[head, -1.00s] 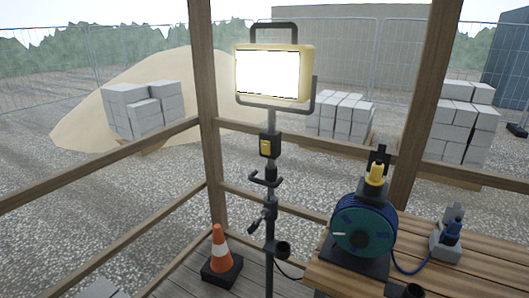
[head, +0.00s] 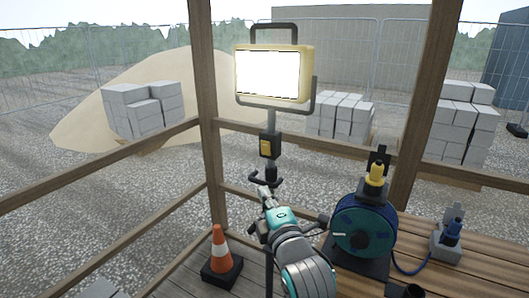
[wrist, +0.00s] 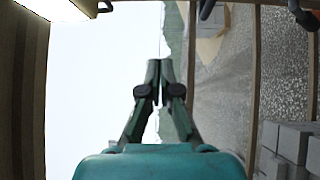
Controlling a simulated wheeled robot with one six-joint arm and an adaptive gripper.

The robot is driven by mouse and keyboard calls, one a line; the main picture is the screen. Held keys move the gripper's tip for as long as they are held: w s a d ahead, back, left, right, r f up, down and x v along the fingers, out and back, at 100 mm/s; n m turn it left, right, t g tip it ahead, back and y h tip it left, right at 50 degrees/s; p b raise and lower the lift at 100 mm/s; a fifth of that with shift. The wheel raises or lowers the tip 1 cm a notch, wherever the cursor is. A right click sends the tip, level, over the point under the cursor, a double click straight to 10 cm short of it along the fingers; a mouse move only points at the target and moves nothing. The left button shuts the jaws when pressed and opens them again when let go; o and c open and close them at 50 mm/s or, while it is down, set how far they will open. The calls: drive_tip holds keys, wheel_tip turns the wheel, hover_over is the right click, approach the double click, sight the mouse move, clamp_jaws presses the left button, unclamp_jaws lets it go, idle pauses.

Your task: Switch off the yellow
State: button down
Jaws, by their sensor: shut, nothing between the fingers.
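The yellow work light (head: 308,72) stands on a dark pole and its panel glows bright white. A small black switch box with a yellow face (head: 265,148) is fixed on the pole below the lamp. My gripper (head: 264,192) is shut and empty, in front of the pole and below the switch box, apart from it. It hides part of the lower pole. In the wrist view the shut fingers (wrist: 160,68) point up the picture, and the lit lamp (wrist: 55,8) shows at the top left.
A blue cable reel (head: 364,230) with a yellow plug (head: 375,174) and a grey socket block (head: 447,240) stand on the wooden table (head: 480,262) at right. A traffic cone (head: 221,250) stands left of the pole. Wooden posts and rails surround the hut.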

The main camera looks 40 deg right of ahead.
drive_tip(key=r, duration=0.1)
drive_tip(key=d+r, duration=0.1)
drive_tip(key=r, duration=0.1)
drive_tip(key=shift+w+d+r+n+h, duration=0.2)
drive_tip(key=shift+w+d+n+h, duration=0.1)
drive_tip(key=shift+n+h, duration=0.1)
drive_tip(key=shift+w, duration=0.1)
approach(261, 142)
drive_tip(key=w+a, duration=0.1)
drive_tip(key=w, duration=0.3)
drive_tip(key=d, duration=0.1)
drive_tip(key=w+d, duration=0.1)
drive_tip(key=shift+w+d+r, duration=0.1)
drive_tip(key=shift+d+r, duration=0.1)
drive_tip(key=shift+d, duration=0.1)
drive_tip(key=shift+w+d+r, duration=0.1)
drive_tip(key=shift+w+d, duration=0.1)
drive_tip(key=shift+d, duration=0.3)
